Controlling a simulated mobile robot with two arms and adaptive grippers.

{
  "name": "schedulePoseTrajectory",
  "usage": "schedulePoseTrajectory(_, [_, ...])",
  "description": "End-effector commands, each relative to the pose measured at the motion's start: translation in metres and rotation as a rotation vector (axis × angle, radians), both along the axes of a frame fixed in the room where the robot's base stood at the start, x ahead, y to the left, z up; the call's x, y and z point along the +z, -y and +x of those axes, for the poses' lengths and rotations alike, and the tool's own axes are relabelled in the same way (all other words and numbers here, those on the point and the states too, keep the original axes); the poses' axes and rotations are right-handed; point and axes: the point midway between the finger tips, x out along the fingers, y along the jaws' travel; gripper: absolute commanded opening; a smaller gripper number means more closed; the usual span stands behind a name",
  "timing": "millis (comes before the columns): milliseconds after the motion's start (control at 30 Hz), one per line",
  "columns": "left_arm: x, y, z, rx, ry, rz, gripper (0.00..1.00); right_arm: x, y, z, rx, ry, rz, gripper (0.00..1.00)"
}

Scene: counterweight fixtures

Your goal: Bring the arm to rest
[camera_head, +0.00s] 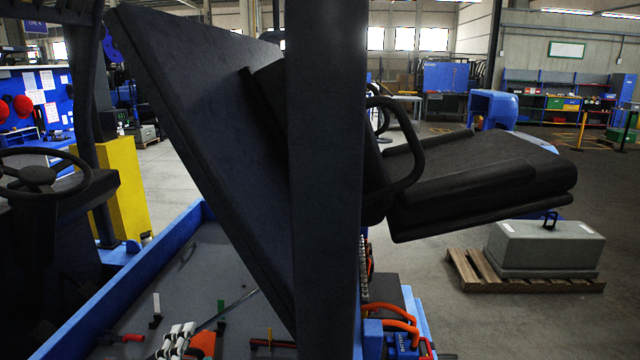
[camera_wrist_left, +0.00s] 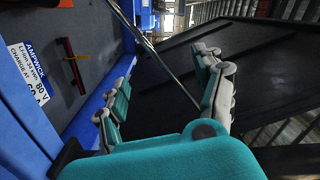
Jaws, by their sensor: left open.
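My left gripper (camera_head: 180,341) shows at the bottom of the head view, low over the open grey compartment of a blue vehicle. In the left wrist view its teal-padded fingers (camera_wrist_left: 165,98) stand apart, with nothing held between them. A thin dark rod (camera_wrist_left: 160,55) runs behind the fingers there, and its lower end is hidden near the right finger. In the head view a thin rod (camera_head: 235,303) lies slanted close to the gripper. The large dark cover (camera_head: 190,95) stands tilted up above the compartment, with a black seat (camera_head: 480,180) on its far side. My right gripper is out of view.
The blue compartment rim (camera_head: 125,285) borders the left side. A dark upright post (camera_head: 325,180) blocks the middle of the head view. Orange cables (camera_head: 395,315) lie right of it. A grey counterweight (camera_head: 545,247) sits on a wooden pallet (camera_head: 520,286); floor around it is clear.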

Motion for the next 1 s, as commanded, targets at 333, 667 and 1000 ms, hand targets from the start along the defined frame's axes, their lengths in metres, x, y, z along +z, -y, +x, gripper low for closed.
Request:
schedulePoseTrajectory(333, [-0.16, -0.014, -0.141, 0.448, -0.768, -0.683, 0.69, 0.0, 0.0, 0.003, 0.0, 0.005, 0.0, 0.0])
schedulePoseTrajectory(667, [-0.2, 0.011, -0.244, 0.667, -1.142, -0.901, 0.69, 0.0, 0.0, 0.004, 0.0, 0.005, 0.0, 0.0])
schedulePoseTrajectory(1000, [-0.298, 0.018, -0.244, 0.716, -1.227, -0.909, 0.69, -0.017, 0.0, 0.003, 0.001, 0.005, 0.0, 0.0])
